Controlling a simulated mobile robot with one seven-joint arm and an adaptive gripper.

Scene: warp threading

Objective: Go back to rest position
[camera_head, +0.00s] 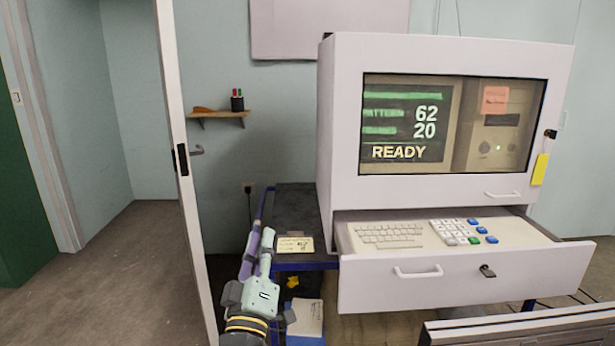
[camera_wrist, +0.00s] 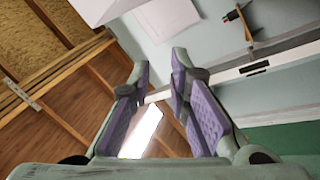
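My gripper (camera_head: 260,238) is raised at the lower middle of the head view, left of the computer cabinet, with its fingers pointing up. In the wrist view my gripper (camera_wrist: 160,75) has its two purple-padded fingers apart with nothing between them. The white cabinet (camera_head: 450,195) has a screen (camera_head: 405,122) reading "62", "20" and "READY". Its drawer (camera_head: 445,280) is pulled out and holds a keyboard (camera_head: 388,235) and a keypad (camera_head: 455,232) with white, blue and green keys. A key (camera_head: 487,271) sits in the drawer front.
A dark cart (camera_head: 297,205) with a note card (camera_head: 295,245) stands right behind my gripper. An open door (camera_head: 180,150) is at left, with bare floor (camera_head: 130,270) beyond. A small shelf (camera_head: 218,114) is on the wall. A pale ledge (camera_head: 520,328) crosses the lower right.

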